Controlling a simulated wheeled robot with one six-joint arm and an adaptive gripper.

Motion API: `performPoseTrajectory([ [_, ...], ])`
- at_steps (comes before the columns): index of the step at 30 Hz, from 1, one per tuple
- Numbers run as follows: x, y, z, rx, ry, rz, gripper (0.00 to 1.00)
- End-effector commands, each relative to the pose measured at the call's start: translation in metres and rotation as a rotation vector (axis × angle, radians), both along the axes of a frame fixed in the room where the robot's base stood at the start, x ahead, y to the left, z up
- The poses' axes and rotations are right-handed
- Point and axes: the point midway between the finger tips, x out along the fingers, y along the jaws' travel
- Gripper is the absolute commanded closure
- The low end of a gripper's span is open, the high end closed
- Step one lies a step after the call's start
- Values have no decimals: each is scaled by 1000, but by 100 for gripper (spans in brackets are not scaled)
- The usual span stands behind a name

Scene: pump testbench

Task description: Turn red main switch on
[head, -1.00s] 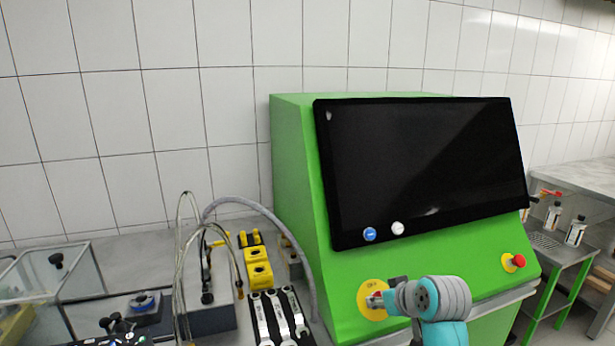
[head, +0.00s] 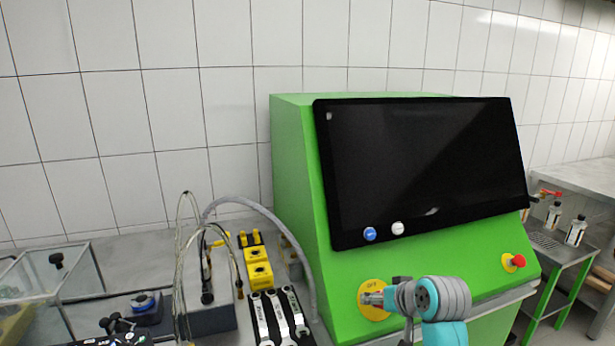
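The main switch shows as a round yellow plate (head: 371,313) low on the front of the green cabinet. Dark lettering is on the upper part of the plate, too small to read for certain. The red knob is hidden behind my gripper (head: 372,298). My gripper points left and its tip is in front of the middle of the plate. It looks very close to the knob, but I cannot tell whether it touches or grips it. The finger opening is too small to make out.
A dark screen (head: 425,170) is mounted above, with a blue button (head: 370,234) and a white button (head: 398,228). A red emergency stop (head: 518,261) sits to the right. Hoses, yellow blocks (head: 258,268) and wrenches (head: 280,318) occupy the bench left of the cabinet.

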Motion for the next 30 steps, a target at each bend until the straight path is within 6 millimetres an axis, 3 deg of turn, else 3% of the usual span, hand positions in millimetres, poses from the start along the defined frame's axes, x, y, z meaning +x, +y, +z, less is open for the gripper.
performPoseTrajectory([
  [10,-2,-1,3,0,-2,0,25],
  [30,-34,-12,35,0,-3,0,25],
])
